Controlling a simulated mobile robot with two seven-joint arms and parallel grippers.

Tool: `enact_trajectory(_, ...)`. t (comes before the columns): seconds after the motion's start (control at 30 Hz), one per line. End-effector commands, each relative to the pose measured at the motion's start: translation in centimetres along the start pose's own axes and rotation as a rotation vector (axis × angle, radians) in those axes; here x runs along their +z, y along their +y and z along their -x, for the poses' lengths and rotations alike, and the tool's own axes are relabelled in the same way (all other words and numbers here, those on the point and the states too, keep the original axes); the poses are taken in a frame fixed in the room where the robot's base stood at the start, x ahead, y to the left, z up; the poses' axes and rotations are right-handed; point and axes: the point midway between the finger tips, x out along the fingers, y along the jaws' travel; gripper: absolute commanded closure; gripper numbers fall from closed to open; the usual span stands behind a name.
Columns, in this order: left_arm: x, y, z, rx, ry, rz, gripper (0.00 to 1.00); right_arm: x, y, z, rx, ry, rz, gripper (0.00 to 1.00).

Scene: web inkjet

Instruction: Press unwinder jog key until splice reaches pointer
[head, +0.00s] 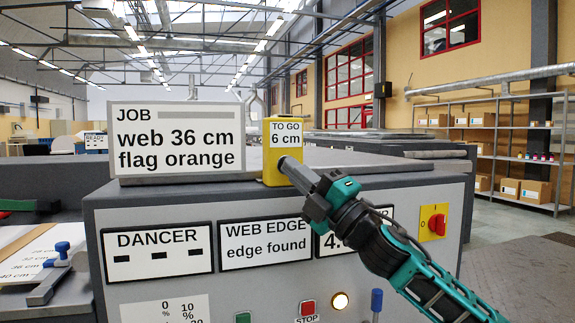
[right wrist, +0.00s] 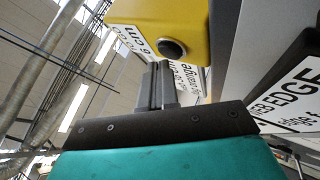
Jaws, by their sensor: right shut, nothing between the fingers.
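A yellow box (head: 271,145) stands on top of the grey machine cabinet, with a small display (head: 285,134) reading "TO GO 6 cm". In the right wrist view the yellow box (right wrist: 180,14) carries a round black button (right wrist: 172,48), its jog key. My right gripper (head: 291,168) is shut and empty, its tips at the lower front of the box by the key. In the right wrist view the fingers (right wrist: 158,82) point at the key; I cannot tell whether they touch it. I see neither splice nor pointer. My left gripper is out of view.
A "JOB" sign (head: 177,139) reads "web 36 cm, flag orange". The cabinet front has a DANCER panel (head: 158,252), a WEB EDGE panel (head: 265,243) reading "edge found", a red STOP button (head: 308,307), a lit button (head: 340,301) and a red rotary switch (head: 435,222).

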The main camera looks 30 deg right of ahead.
Motion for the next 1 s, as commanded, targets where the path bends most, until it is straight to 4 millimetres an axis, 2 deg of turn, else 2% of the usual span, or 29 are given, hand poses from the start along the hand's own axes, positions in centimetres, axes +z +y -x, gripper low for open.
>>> enact_trajectory(1.0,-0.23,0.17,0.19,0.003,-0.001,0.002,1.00,0.47,-0.48,-0.59,-0.001,-0.001,0.000,1.00)
